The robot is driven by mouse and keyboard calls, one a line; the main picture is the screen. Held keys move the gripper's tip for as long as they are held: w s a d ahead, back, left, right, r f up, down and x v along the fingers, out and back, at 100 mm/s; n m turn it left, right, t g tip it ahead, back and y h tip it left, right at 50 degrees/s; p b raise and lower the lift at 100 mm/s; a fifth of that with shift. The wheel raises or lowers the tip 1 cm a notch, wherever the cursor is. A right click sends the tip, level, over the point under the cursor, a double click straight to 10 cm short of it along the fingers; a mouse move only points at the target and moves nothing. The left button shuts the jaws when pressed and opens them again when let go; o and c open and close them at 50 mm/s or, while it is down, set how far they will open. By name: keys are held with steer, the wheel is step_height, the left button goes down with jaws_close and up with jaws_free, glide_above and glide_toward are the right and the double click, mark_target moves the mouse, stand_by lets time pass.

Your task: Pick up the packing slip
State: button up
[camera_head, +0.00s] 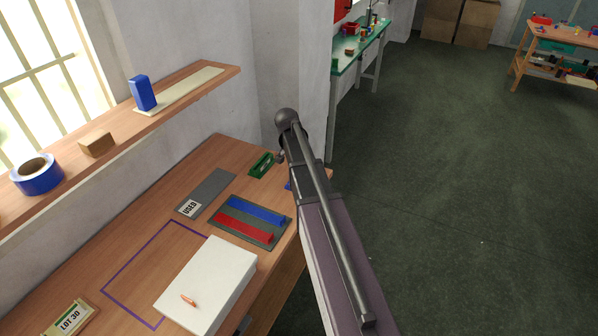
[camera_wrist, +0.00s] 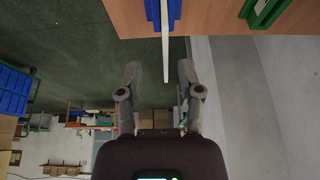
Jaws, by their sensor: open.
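A thin white strip, which looks like the packing slip seen edge-on (camera_wrist: 166,55), shows in the wrist view. It stands between two blue pieces of a holder (camera_wrist: 153,12) and sticks out past the table edge. My gripper (camera_wrist: 159,72) is open, with one finger on each side of the strip's outer end in the picture. I see no finger touching it, and cannot tell how deep it lies between them. In the head view my arm hides the slip, and only a bit of the blue holder (camera_head: 288,185) shows.
The wooden table (camera_head: 130,250) holds a green piece (camera_head: 262,165), a grey mat with blue and red bars (camera_head: 242,232), a "USED" plate (camera_head: 205,192), a white block (camera_head: 208,280) and a "LOT 30" card (camera_head: 70,317). A shelf (camera_head: 115,140) runs above. Open floor (camera_head: 460,170) lies right.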

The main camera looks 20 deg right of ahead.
steer(key=shift+w+d+f+b, duration=0.15)
steer(key=shift+f+b, duration=0.15)
steer(key=shift+f, duration=0.3)
steer(key=shift+w+b+x, duration=0.15)
steer(key=shift+b+x, duration=1.05)
steer(key=shift+x, duration=0.1)
steer(key=shift+w+b+x, duration=0.2)
steer(key=shift+b+x, duration=1)
steer(key=shift+x, duration=0.1)
steer(key=shift+f, duration=0.15)
jaws_close()
